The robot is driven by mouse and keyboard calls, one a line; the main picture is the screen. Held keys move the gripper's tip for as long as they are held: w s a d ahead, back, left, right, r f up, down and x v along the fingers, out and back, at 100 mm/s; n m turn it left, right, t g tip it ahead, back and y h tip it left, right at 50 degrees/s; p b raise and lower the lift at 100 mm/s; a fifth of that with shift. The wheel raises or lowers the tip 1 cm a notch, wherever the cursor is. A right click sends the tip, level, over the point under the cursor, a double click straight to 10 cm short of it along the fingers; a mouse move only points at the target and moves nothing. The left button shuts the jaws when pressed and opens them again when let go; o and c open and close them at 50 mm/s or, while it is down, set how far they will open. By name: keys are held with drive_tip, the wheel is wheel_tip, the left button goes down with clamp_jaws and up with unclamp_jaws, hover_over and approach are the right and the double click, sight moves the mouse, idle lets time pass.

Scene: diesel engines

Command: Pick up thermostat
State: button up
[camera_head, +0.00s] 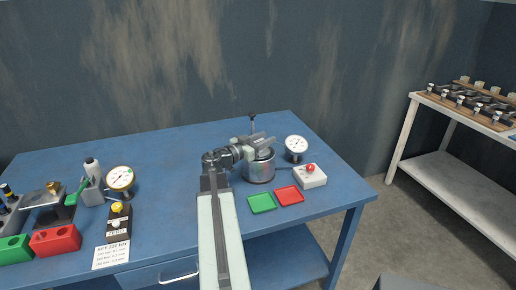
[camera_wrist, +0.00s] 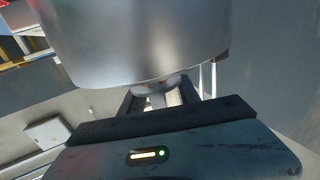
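My gripper (camera_head: 262,141) is over the top of a shiny metal pot (camera_head: 258,168) on the blue table. In the wrist view the pot's curved grey wall (camera_wrist: 140,45) fills the top and hides my fingertips. My two dark fingers (camera_wrist: 160,98) stand apart below it. A small rounded metal part (camera_wrist: 172,85) shows between the fingers and the wall; I cannot tell whether it is held. I cannot make out the thermostat for certain. A dark-knobbed rod (camera_head: 252,117) stands up behind my gripper.
A white dial gauge (camera_head: 296,145) and a white box with a red button (camera_head: 310,175) stand right of the pot. Green (camera_head: 262,203) and red (camera_head: 289,196) trays lie in front. Another gauge (camera_head: 120,179) and tools crowd the left. The table's back middle is clear.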

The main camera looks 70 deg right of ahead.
clamp_jaws()
wheel_tip(320, 180, up, 10)
drive_tip(key=p, duration=1)
